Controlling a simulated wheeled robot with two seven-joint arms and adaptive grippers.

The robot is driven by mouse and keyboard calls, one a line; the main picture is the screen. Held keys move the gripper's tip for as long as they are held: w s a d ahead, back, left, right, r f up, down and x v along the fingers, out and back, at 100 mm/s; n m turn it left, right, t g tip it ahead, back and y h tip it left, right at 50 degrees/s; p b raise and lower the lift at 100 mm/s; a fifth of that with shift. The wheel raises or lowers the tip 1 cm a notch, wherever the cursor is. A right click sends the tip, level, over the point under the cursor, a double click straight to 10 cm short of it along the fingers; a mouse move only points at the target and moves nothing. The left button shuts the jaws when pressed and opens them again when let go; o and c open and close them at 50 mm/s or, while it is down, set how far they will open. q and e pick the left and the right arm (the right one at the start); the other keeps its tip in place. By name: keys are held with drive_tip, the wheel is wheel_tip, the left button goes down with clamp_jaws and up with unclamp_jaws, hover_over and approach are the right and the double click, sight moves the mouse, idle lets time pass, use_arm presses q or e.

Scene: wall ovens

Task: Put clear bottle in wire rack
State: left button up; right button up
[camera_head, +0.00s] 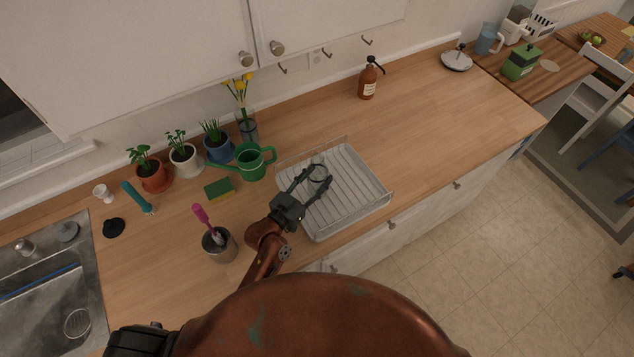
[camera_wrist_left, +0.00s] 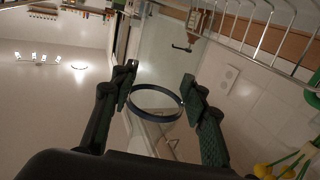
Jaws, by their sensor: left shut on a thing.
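The wire rack (camera_head: 372,203) is a white dish rack with wire sides on the wooden counter. Its wires also cross the upper right of the left wrist view (camera_wrist_left: 262,42). My left gripper (camera_head: 320,180) is over the left part of the rack, shut on the clear bottle (camera_head: 318,171). The bottle is see-through and hard to make out against the rack. In the left wrist view its round dark-edged end (camera_wrist_left: 156,117) shows between the two fingers (camera_wrist_left: 157,85). I cannot tell whether the bottle touches the rack. My right gripper is not in view.
Left of the rack stand a green watering can (camera_head: 252,162), a sponge (camera_head: 219,188) and a utensil pot (camera_head: 219,246). A flower vase (camera_head: 248,128) and potted plants (camera_head: 184,158) line the wall. A brown soap bottle (camera_head: 368,82) stands behind. Counter right of the rack is clear.

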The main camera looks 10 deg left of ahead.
sight(312, 188)
use_arm(q)
drive_tip(key=shift+f, duration=1.45)
drive_tip(key=shift+f, duration=0.15)
drive_tip(key=o, duration=1.6)
drive_tip(key=shift+c, duration=0.2)
drive_tip(key=b+v, duration=0.1)
drive_tip(key=v, duration=1.1)
drive_tip(key=shift+a, duration=0.15)
